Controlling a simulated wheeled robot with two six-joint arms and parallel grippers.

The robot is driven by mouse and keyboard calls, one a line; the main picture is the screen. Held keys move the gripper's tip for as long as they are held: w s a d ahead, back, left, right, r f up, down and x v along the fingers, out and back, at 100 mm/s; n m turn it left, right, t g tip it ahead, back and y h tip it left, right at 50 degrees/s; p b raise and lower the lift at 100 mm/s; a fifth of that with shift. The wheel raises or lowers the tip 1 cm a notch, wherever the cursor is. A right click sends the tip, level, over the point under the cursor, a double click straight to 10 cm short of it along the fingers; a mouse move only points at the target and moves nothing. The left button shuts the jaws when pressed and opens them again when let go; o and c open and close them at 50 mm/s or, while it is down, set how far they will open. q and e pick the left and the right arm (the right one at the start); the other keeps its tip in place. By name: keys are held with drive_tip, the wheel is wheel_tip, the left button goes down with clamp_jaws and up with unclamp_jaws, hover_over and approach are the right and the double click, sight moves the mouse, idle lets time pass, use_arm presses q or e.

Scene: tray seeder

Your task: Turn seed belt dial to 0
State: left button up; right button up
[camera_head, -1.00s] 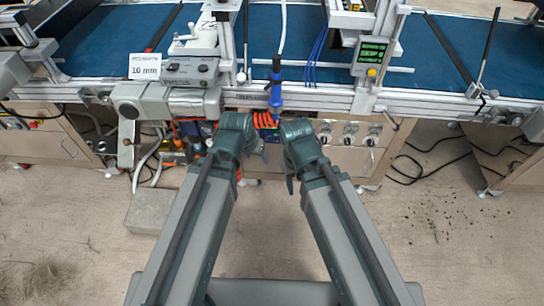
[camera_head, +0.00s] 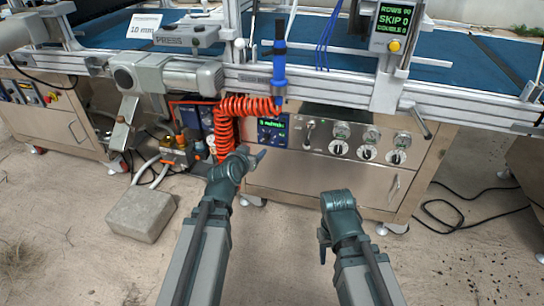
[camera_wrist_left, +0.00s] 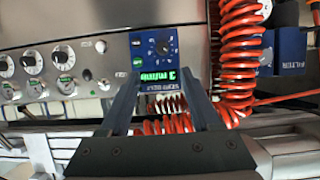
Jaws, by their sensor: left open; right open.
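A blue control box (camera_head: 271,138) with a lit green display is on the cabinet front. In the left wrist view the box appears upside down, with a small dark dial (camera_wrist_left: 163,47) and a display (camera_wrist_left: 158,82) that seems to read 3 m/min. The dial's exact setting is too small to tell. My left gripper (camera_head: 252,157) is just in front of and below the box in the head view. In the left wrist view its open fingers (camera_wrist_left: 161,100) point at the box and are empty. My right gripper (camera_head: 322,242) hangs lower right, away from the panel.
A coiled orange hose (camera_head: 228,120) runs close beside the box. Several other knobs (camera_head: 367,153) and gauges line the panel to its right. A blue nozzle (camera_head: 279,70) hangs above. A concrete block (camera_head: 141,213) stands on the floor at left.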

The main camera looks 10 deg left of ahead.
sight(265, 140)
use_arm(q)
drive_tip(key=shift+w+a+f, duration=0.1)
drive_tip(key=shift+a+f, duration=0.05)
drive_tip(key=b+x, duration=0.5)
drive_tip(key=x, duration=0.8)
drive_tip(key=shift+w, duration=0.35)
drive_tip(key=shift+c, duration=0.2)
clamp_jaws()
